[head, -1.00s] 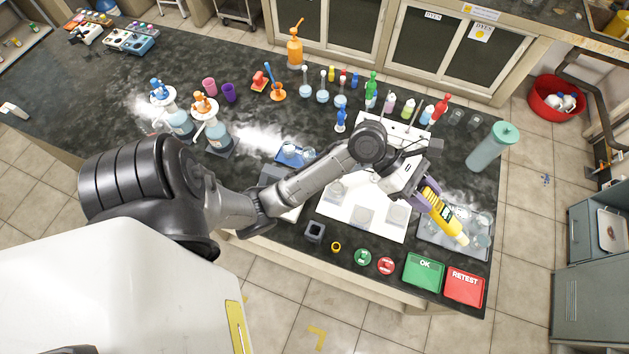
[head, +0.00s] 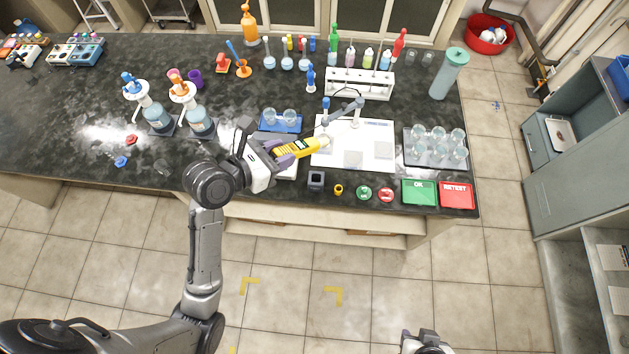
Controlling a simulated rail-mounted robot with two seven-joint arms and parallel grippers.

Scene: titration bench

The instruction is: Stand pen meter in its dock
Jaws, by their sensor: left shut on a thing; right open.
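My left gripper (head: 283,153) is shut on the yellow pen meter (head: 302,147). The meter lies nearly level, with its pale end pointing right over the left part of the white board. A small dark square block with a hole (head: 316,180), which looks like the dock, stands near the bench's front edge. It is just below and right of the meter in the picture, and nothing shows in it. My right gripper (head: 425,342) is at the bottom edge of the view, away from the bench, open and only partly visible.
Near the block are a small yellow ring (head: 338,189), round green (head: 364,192) and red (head: 386,194) buttons, and the OK (head: 419,192) and RETEST (head: 457,194) pads. A blue tray (head: 281,127) with glassware, a white rack (head: 360,85) and a beaker tray (head: 411,159) stand behind.

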